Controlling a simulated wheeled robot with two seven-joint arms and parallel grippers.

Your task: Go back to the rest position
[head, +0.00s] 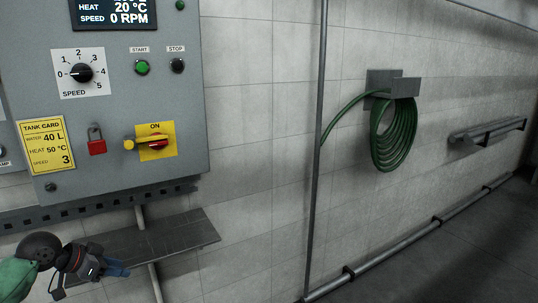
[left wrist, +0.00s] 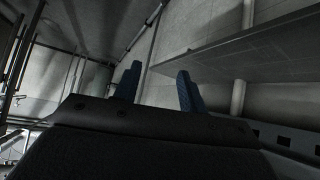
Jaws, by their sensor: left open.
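My left gripper (head: 117,268) is low at the left of the head view, in front of a dark shelf below the control panel. Its blue fingers also show in the left wrist view (left wrist: 158,88), spread apart with nothing between them. My right gripper is in neither view. The grey control panel (head: 110,110) is on the wall above the left gripper. It has a speed knob (head: 82,73) pointing near 0, a green start button (head: 142,67) and a black stop button (head: 177,65). A red padlock (head: 97,146) hangs beside a red and yellow switch (head: 157,141) under the word ON.
The dark shelf (head: 180,233) juts from the wall close to my left gripper. A vertical pipe (head: 316,150) stands right of the panel. A green hose (head: 395,140) hangs coiled on a bracket. A low pipe (head: 400,243) runs along the wall. The floor at right is clear.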

